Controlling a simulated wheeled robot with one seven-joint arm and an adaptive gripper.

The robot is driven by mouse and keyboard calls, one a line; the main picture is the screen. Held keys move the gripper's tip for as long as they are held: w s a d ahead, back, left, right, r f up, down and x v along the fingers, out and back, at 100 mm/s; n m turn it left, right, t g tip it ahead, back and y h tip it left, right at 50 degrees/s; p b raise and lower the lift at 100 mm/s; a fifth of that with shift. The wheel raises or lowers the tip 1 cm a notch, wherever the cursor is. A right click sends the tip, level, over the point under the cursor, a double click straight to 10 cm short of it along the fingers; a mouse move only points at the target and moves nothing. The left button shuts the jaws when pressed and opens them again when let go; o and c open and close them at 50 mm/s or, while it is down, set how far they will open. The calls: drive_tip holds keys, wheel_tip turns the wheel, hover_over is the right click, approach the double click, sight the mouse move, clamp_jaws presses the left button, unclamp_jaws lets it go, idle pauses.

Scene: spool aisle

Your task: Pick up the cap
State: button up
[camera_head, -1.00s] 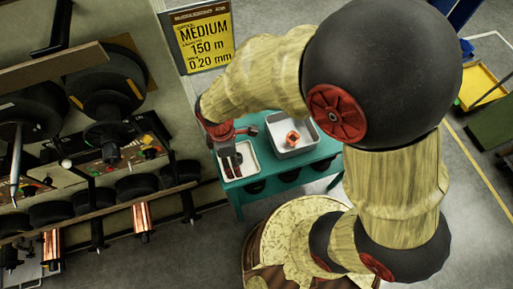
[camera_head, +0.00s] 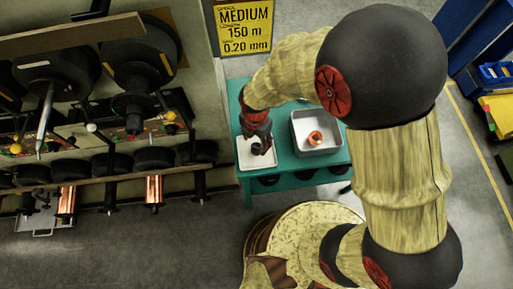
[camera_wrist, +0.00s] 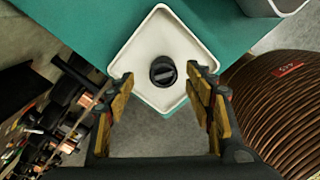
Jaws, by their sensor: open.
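The cap (camera_wrist: 163,71) is a small round black piece with a raised bar across its top. It lies in a shallow white tray (camera_wrist: 150,32) on the teal table (camera_wrist: 88,40). My gripper (camera_wrist: 163,88) is open, its two yellow-padded fingers apart on the left and right of the cap in the wrist view, with nothing between them touching. In the head view my gripper (camera_head: 262,146) is over the white tray (camera_head: 244,158), and the cap shows there only as a dark patch partly hidden by the fingers.
A deeper grey bin (camera_head: 322,148) with a copper spool (camera_head: 315,138) stands right of the tray. A rack of dark and copper spools (camera_head: 66,196) is at the left. A large brown coil (camera_wrist: 285,95) is at the right of the wrist view.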

sight(256, 147)
drive_tip(key=f, duration=0.4)
drive_tip(key=shift+s+d+f, duration=0.1)
drive_tip(key=shift+s+f, duration=0.1)
drive_tip(key=shift+s, duration=0.05)
drive_tip(key=shift+c, duration=0.7)
clamp_jaws()
